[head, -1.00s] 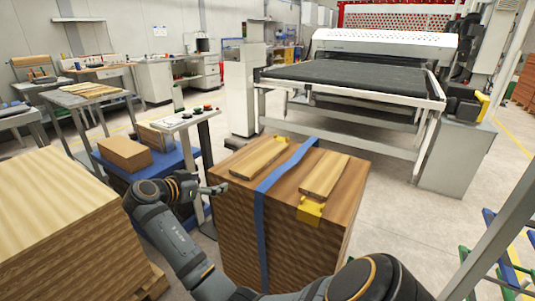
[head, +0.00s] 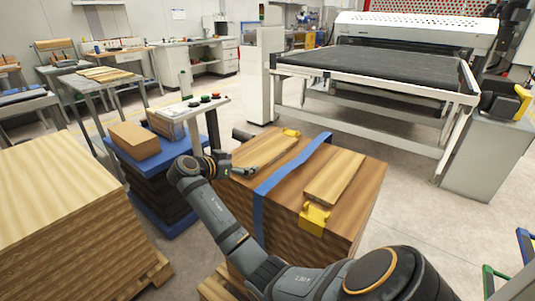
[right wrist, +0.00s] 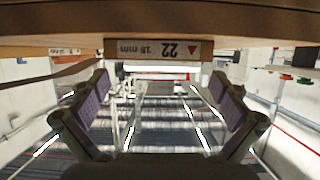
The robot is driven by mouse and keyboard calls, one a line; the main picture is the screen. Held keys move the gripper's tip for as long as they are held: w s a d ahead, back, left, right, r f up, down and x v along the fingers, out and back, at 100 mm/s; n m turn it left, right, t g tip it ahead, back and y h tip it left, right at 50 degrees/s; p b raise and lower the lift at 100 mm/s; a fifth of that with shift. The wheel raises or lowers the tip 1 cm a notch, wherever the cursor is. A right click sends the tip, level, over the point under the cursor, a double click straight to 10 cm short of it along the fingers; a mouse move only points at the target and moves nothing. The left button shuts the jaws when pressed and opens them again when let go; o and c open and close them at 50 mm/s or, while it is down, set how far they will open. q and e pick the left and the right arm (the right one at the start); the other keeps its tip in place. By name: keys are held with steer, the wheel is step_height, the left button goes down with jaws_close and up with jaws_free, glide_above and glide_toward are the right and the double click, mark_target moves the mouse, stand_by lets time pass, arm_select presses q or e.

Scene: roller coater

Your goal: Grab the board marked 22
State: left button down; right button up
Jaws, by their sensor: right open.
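Two light wooden boards lie on a wooden stack (head: 352,222): a left board (head: 268,152) and a right board (head: 334,178), with a blue strap (head: 292,166) between them. In the right wrist view a label (right wrist: 158,49) reading "22 18 mm", upside down, sits on a board edge straight ahead. My right gripper (head: 242,154) is at the left end of the left board, fingers spread. In the right wrist view its open fingers (right wrist: 160,92) stand to either side below the label, with nothing between them. My left gripper is not in view.
Yellow blocks (head: 314,218) sit at the board ends. A larger wood pile (head: 60,200) stands at left, with a control stand (head: 190,108) and a blue-based stack (head: 150,175) beyond.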

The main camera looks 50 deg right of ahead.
mark_target(254, 160)
steer(key=x, duration=0.5)
steer(key=shift+s+d, duration=0.1)
steer(key=shift+c, duration=0.4)
steer(key=shift+r, duration=0.1)
steer(key=c, duration=1.1)
